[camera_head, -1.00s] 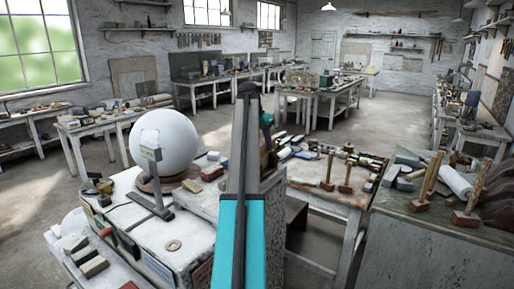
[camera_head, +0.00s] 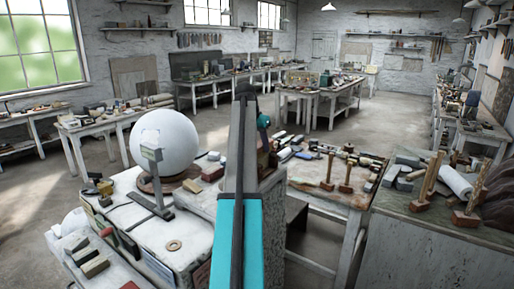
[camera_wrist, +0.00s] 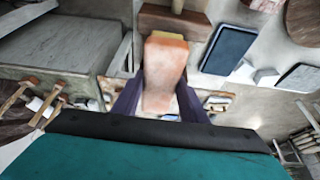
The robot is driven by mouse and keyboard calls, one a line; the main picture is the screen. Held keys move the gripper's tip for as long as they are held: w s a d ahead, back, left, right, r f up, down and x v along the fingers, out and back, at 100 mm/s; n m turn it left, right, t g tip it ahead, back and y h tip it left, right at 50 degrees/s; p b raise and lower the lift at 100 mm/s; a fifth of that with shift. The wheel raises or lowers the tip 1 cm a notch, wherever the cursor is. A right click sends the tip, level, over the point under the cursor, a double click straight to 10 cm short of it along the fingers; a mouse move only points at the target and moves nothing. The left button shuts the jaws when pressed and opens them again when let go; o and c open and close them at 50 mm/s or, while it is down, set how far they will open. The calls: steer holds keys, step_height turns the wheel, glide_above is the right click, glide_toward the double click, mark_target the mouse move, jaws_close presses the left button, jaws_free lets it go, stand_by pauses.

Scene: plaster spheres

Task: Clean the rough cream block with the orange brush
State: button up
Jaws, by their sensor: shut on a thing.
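In the wrist view my gripper (camera_wrist: 158,92) has dark purple fingers on both sides of an orange-pink block-shaped thing, which looks like the orange brush (camera_wrist: 165,75). The fingers are shut on it. A yellowish edge shows at its far end; I cannot tell whether this is bristle or another thing behind. In the head view my arm hides the fingertips and the brush.
A large white sphere (camera_head: 164,142) rests on the near left bench. A grey stand (camera_head: 152,180) is close to it. A reddish brick (camera_head: 212,173) lies to the sphere's right. Tools crowd the middle table (camera_head: 310,198). A dark tablet-like slab (camera_wrist: 228,50) lies right of the brush in the wrist view.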

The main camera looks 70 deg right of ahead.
steer(key=shift+a, duration=0.15)
steer(key=shift+w+a, duration=0.3)
steer(key=shift+a, duration=0.65)
steer(key=shift+d, duration=0.1)
steer(key=shift+s+d, duration=0.15)
steer(key=shift+d, duration=0.4)
steer(key=shift+s+d, duration=0.15)
steer(key=shift+d, duration=0.35)
steer(key=shift+s+d, duration=0.25)
steer(key=shift+d, duration=0.8)
steer(key=shift+a+r, duration=0.1)
steer(key=shift+w+a+r, duration=0.15)
steer(key=shift+a+r, duration=0.2)
steer(key=shift+a, duration=0.15)
steer(key=shift+w+a+r, duration=0.1)
steer(key=shift+a+r, duration=0.2)
steer(key=shift+a, duration=0.2)
